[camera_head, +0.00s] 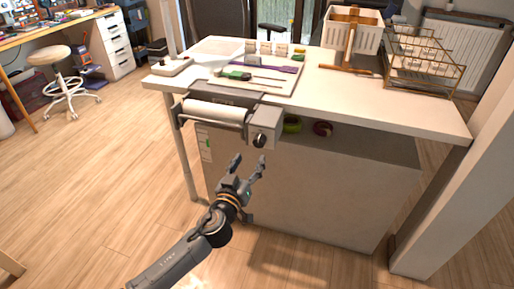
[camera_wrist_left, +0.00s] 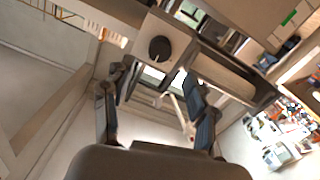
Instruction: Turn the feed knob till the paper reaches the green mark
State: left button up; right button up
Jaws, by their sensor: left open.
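A paper feeder with a white paper roll (camera_head: 215,111) is mounted at the table's front left edge. Its black feed knob (camera_head: 259,140) sits on the grey box (camera_head: 266,124) at the roll's right end. The knob also shows in the left wrist view (camera_wrist_left: 159,48). A green mark (camera_head: 208,144) is on a pale strip below the roll, and it shows in the wrist view (camera_wrist_left: 288,17). I cannot make out the paper's free edge. My left gripper (camera_head: 249,160) is open and empty, just below and in front of the knob, apart from it. My right gripper is out of view.
The white table (camera_head: 395,106) holds a board with tools (camera_head: 250,78), a white caddy (camera_head: 352,30) and a wire rack (camera_head: 424,62). A pale post (camera_head: 450,190) stands at right.

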aim_at(258, 145)
pick_arm(q)
jog(key=x, duration=0.6)
jog(key=shift+w+b, duration=0.15)
jog(key=shift+b, duration=0.25)
jog(key=shift+x, duration=0.8)
jog(key=shift+f, duration=0.1)
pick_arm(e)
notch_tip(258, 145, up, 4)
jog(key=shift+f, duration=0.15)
pick_arm(q)
jog(key=c, duration=1.2)
jog(key=shift+o, duration=0.2)
jog(key=shift+m, duration=0.3)
